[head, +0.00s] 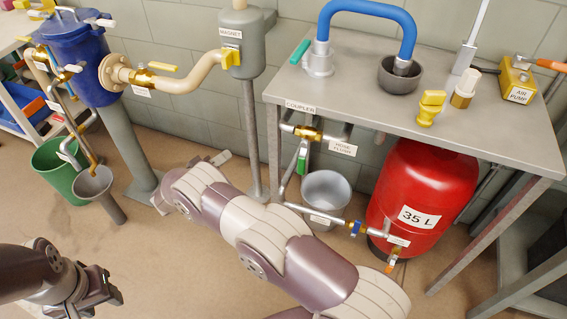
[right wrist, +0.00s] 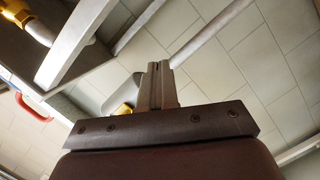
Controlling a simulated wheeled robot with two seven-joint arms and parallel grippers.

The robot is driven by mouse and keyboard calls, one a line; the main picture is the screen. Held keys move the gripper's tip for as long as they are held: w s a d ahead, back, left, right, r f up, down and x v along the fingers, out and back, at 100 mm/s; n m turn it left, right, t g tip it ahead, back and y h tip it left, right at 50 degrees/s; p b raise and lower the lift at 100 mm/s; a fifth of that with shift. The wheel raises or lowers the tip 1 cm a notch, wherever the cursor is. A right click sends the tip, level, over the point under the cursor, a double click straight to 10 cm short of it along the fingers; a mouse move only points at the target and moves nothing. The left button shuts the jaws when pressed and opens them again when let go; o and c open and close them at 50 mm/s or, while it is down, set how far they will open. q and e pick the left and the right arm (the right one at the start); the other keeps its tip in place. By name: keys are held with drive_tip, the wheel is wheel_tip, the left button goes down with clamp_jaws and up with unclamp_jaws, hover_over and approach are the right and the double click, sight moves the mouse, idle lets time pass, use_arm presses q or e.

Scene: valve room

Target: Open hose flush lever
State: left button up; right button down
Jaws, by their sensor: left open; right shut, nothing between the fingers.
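The hose flush valve, a brass body (head: 308,133) on a pipe under the table's front left edge, shows in the head view. Its green lever (head: 302,160) hangs down from it, and the HOSE FLUSH label (head: 343,148) is to its right. My right gripper (right wrist: 160,85) is shut and empty in the right wrist view. In the head view my right arm reaches across to the left and ends left of the lever, apart from it; its fingers are hard to make out there. My left gripper (head: 108,292) is open and empty at the lower left, far from the valve.
A grey bucket (head: 326,187) stands below the valve. A red 35 L tank (head: 425,185) is to its right under the steel table (head: 460,125). A magnet post (head: 250,130) stands to the left. A blue vessel (head: 78,50) and green bin (head: 52,165) are farther left.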

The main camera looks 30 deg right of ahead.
drive_tip(key=s+r+g+h, duration=0.2)
drive_tip(key=s+g+h, duration=0.1)
drive_tip(key=s+g, duration=0.6)
drive_tip(key=shift+s+d+r+h, duration=0.25)
drive_tip(key=shift+d+h, duration=0.05)
drive_tip(key=p, duration=0.1)
approach(303, 158)
drive_tip(key=w+d+f, duration=0.2)
drive_tip(key=w+f, duration=0.2)
drive_tip(key=w, duration=0.1)
drive_tip(key=s+d, duration=0.3)
drive_tip(key=d, duration=0.1)
drive_tip(key=shift+s+p, duration=0.3)
